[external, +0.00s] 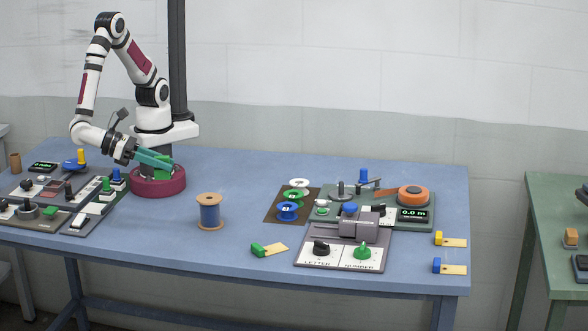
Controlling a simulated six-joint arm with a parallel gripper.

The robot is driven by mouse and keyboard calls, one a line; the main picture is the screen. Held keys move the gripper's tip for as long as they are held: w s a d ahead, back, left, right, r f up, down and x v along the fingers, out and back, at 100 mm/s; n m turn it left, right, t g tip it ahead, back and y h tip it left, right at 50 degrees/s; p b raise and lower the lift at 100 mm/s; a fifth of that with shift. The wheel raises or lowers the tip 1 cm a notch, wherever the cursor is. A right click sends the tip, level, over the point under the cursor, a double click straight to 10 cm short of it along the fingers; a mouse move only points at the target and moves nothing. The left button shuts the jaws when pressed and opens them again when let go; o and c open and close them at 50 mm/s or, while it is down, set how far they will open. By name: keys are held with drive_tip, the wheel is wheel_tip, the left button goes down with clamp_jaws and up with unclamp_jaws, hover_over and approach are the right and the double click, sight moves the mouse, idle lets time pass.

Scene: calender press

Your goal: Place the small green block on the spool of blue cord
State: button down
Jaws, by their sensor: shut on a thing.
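The spool of blue cord (209,213) stands upright on the blue table, left of the middle, with wooden flanges at top and bottom. My gripper (163,162) has teal fingers and is over the round maroon tray (158,187), to the left of and behind the spool. It is shut on a small green block (161,171), which shows partly below the fingers. The fingers hide part of the block, and I cannot tell whether it still touches the tray inside. Nothing sits on top of the spool.
Control panels (80,218) with knobs and levers cover the table's left end. A brown mat (272,213) holds several reels. The press (345,238) and an orange reel (413,193) stand at right. A green-ended tag (270,249) lies in front. Table around the spool is clear.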

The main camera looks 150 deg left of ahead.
drive_tip(key=s+a+r+n+g+y, duration=0.1)
drive_tip(key=s+a+r+n+g, duration=0.1)
drive_tip(key=s+r, duration=0.15)
hover_over(210, 198)
drive_tip(key=f, duration=0.7)
drive_tip(key=shift+s+d, duration=0.15)
drive_tip(key=shift+s, duration=0.15)
drive_tip(key=shift+w+f, duration=0.15)
drive_tip(key=shift+f, duration=2)
drive_tip(key=shift+f, duration=0.1)
drive_tip(key=c, duration=0.6)
unclamp_jaws()
